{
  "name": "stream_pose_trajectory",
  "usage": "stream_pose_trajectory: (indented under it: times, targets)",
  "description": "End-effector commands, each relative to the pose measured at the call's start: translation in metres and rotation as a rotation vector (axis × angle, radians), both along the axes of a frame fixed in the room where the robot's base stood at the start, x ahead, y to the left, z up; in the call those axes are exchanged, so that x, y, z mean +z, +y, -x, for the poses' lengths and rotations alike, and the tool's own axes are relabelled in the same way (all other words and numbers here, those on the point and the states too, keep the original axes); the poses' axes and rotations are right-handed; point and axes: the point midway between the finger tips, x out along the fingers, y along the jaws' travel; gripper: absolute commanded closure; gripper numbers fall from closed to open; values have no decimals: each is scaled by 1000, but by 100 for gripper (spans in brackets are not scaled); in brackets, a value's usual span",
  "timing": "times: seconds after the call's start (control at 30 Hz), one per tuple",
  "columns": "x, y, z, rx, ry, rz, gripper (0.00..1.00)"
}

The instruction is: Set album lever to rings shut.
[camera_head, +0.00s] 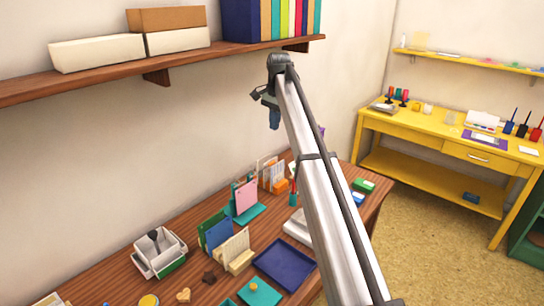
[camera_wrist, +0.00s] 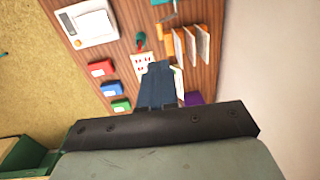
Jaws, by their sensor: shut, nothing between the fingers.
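My gripper (camera_head: 274,124) hangs in the air above the back of the wooden desk, below the shelf, with its fingers pointing down. In the wrist view its blue fingers (camera_wrist: 160,72) are together and hold nothing. I cannot identify the album or its lever for sure. A flat white and grey item (camera_wrist: 92,24) lies on the desk in the wrist view; it also shows in the head view (camera_head: 298,228), partly hidden behind my arm. A white item with paper (camera_head: 482,120) lies on the yellow table. No lever or rings can be made out.
The wooden desk (camera_head: 120,275) carries upright cards (camera_head: 234,248), a navy tray (camera_head: 284,264) and a white holder (camera_head: 158,252). Red, blue and green pads (camera_wrist: 111,89) lie near its edge. A shelf (camera_head: 110,75) with boxes and books is above. The yellow table (camera_head: 440,135) stands at right.

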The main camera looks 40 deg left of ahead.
Motion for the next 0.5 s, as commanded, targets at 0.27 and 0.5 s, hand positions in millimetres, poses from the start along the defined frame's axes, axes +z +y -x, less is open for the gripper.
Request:
stream_pose_trajectory:
  times: [0.27, 0.5]
  targets:
    - [1, 1, 1, 0, 0, 0, 100]
    - [-9, 1, 1, 0, 0, 0, 100]
